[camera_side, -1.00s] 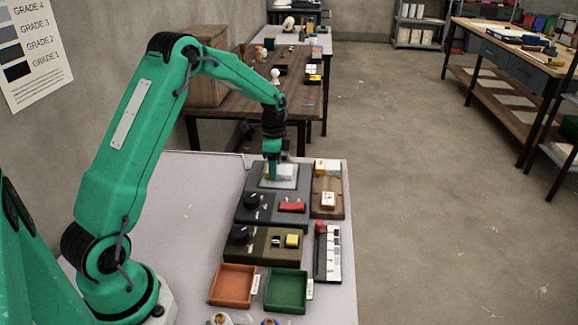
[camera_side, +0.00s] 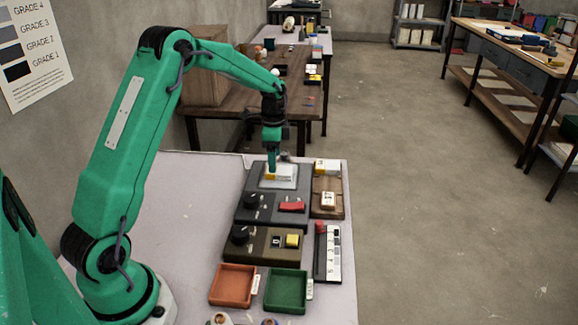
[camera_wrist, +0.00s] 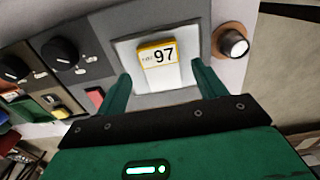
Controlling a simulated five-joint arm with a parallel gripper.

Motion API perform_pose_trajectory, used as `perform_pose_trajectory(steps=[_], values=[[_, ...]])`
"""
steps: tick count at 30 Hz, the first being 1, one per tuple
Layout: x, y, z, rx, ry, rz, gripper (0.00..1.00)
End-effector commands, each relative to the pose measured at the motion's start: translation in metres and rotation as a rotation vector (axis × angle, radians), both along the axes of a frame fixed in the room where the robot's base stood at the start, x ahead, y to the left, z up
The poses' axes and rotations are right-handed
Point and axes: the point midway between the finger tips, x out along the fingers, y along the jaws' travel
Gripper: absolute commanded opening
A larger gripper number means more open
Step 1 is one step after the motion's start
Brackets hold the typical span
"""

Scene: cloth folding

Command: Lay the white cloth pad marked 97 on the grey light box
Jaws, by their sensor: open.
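The white pad marked 97 (camera_wrist: 163,56), with a yellow border at its label, lies on the pale plate of the grey light box (camera_wrist: 125,50). In the side view the pad (camera_side: 284,173) shows on the plate at the far end of the light box (camera_side: 250,184). My gripper (camera_wrist: 164,80) is open, its two green fingers apart to either side of the pad's near end, touching nothing that I can make out. In the side view my gripper (camera_side: 272,167) is just above the pad and hides part of it.
A wooden tray (camera_side: 327,207) with small blocks stands right of the light box. A dark control box (camera_side: 262,258), a strip with a red end (camera_side: 327,252), an orange tray (camera_side: 232,285) and a green tray (camera_side: 286,291) are nearer. The table's left part is clear.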

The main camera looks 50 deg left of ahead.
Motion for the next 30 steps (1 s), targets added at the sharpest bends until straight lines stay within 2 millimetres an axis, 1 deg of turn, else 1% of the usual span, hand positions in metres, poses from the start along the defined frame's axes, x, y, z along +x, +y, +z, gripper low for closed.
perform_pose_trajectory(steps=[1, 9, 15, 21, 30], values=[[0.001, 0.0, 0.009, 0.001, -0.004, 0.0, 0.7], [0.001, 0.0, 0.054, 0.001, -0.004, 0.0, 0.7], [0.0, 0.0, 0.077, 0.001, -0.002, 0.0, 0.7], [0.0, 0.0, 0.086, 0.001, -0.001, 0.0, 0.7], [0.0, 0.0, 0.087, 0.0, 0.0, 0.0, 0.7]])
